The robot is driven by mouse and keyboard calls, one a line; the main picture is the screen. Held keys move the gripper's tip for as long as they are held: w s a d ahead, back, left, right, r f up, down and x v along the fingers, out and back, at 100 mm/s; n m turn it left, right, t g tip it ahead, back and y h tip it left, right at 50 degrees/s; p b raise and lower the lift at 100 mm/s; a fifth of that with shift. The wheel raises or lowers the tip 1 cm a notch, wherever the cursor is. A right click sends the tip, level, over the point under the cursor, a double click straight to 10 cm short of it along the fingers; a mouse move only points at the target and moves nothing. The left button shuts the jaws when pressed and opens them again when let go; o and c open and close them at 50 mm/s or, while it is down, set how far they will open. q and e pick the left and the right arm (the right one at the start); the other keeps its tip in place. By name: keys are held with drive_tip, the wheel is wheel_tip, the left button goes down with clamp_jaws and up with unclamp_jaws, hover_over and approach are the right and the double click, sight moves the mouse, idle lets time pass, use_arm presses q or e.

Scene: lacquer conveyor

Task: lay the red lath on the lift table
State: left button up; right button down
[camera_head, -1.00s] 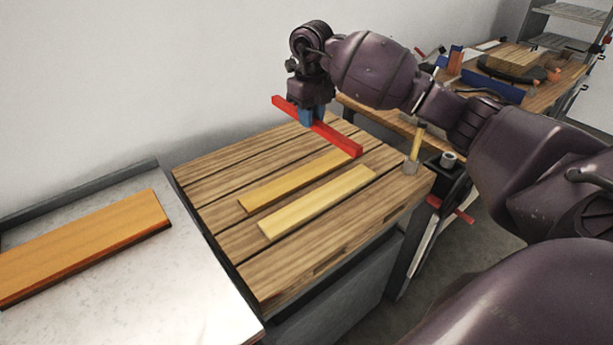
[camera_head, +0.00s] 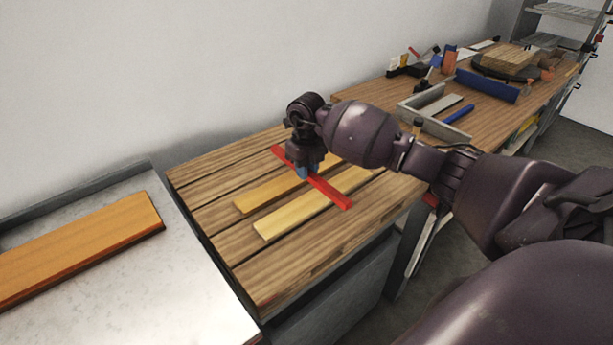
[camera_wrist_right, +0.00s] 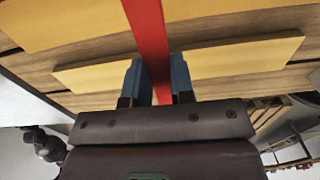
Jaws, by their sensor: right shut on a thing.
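My right gripper (camera_head: 307,172) is shut on the red lath (camera_head: 331,194), holding it near its middle between blue fingers. It points down over the slatted wooden top of the lift table (camera_head: 290,270). The lath runs crosswise over two yellow laths, the farther one (camera_head: 262,194) and the nearer one (camera_head: 300,216). I cannot tell whether it touches them. In the right wrist view the red lath (camera_wrist_right: 147,28) passes between the fingers, with yellow laths behind it. My left gripper is not in view.
A grey-topped surface (camera_head: 150,300) with an orange board (camera_head: 85,245) adjoins on the left. A workbench (camera_head: 500,125) behind on the right carries a grey tray (camera_head: 408,108) and several tools. The table's near part is bare. A wall stands behind.

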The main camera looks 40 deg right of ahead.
drive_tip(key=shift+f, duration=1.25)
drive_tip(key=shift+f, duration=0.45)
drive_tip(key=c, duration=1)
unclamp_jaws()
drive_tip(key=shift+r, duration=0.15)
wheel_tip(320, 180, up, 13)
drive_tip(key=shift+f+p, duration=0.2)
drive_tip(key=shift+p, duration=0.15)
